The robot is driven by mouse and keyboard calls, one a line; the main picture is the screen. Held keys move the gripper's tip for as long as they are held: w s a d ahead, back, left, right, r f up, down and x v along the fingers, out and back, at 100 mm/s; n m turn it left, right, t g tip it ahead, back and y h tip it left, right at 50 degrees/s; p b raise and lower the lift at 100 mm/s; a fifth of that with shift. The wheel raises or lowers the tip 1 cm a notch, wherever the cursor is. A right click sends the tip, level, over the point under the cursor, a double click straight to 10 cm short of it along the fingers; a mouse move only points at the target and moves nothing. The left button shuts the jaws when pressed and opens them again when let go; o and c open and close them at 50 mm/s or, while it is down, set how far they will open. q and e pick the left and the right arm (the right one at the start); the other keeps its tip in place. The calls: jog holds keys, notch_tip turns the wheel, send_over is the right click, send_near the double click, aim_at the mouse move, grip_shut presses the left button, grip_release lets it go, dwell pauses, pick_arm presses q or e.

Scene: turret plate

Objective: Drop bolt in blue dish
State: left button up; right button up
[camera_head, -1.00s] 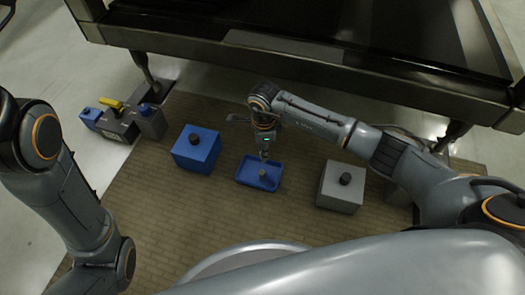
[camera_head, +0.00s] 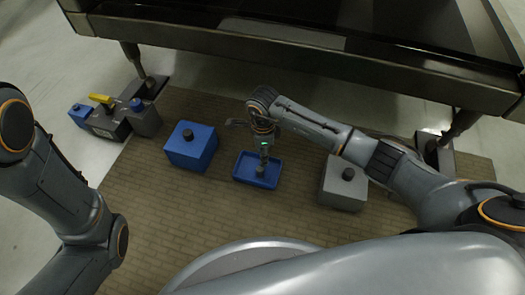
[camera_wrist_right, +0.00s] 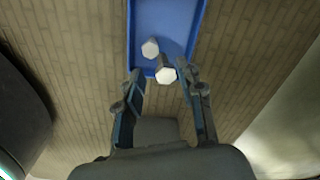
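The blue dish (camera_head: 242,178) lies on the mat, and its inside fills the top of the right wrist view (camera_wrist_right: 165,15). My right gripper (camera_head: 262,168) points down over the dish. In the right wrist view its fingers (camera_wrist_right: 159,72) are spread apart. One bolt with a pale hex head (camera_wrist_right: 166,74) is between the fingertips, nearer the right finger, with a gap to the left one. Whether it touches the dish is unclear. A second bolt (camera_wrist_right: 150,47) is in the dish just beyond. My left arm is at the left, its gripper out of view.
A blue box (camera_head: 190,150) with a dark knob stands left of the dish, and a grey box (camera_head: 343,187) with a dark knob stands right. A grey block with yellow and blue parts (camera_head: 108,123) is at far left. A dark table (camera_head: 290,55) edges the back.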

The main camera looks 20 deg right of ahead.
jog(key=shift+r, duration=0.1)
notch_tip(320, 180, up, 12)
dwell(0.7)
jog(key=shift+s, duration=0.1)
